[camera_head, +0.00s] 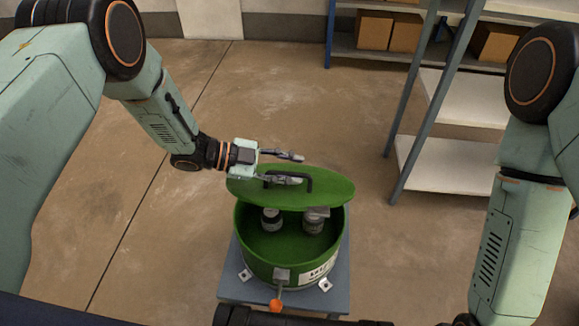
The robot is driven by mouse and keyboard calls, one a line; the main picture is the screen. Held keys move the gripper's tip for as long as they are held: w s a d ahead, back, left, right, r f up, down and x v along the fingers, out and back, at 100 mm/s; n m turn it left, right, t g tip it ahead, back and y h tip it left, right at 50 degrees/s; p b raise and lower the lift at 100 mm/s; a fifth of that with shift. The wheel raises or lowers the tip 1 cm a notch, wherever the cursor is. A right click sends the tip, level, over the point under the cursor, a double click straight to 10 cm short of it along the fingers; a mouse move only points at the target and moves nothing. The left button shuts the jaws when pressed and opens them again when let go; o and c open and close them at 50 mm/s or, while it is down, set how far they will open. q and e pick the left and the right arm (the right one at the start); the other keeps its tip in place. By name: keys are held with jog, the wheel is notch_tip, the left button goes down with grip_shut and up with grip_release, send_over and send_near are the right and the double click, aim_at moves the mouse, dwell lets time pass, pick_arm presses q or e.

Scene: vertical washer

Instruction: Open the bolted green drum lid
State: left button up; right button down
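The green drum (290,270) stands on a small grey-blue stand. Its green lid (330,190) is raised and tilted above the rim, leaving a wide gap at the front. Two small grey-and-white items (271,220) show inside the drum. A dark bracket handle (309,182) is on top of the lid. My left gripper (302,169) is over the lid at the handle, with its two fingers apart; whether it touches the handle I cannot tell. A clamp bolt with an orange knob (276,305) hangs at the drum's front. My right gripper is not visible; only my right arm shows.
The stand (232,284) carries the drum, with small metal brackets around its base. A shelf unit (412,110) with white shelves and cardboard boxes (375,30) stands at the back right. The concrete floor left of the drum is clear.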

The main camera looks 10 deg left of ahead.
pick_arm(q)
jog(key=shift+a+r, duration=0.1)
jog(key=v, duration=1.1)
jog(key=shift+s+a+r, duration=0.1)
jog(key=shift+a, duration=0.25)
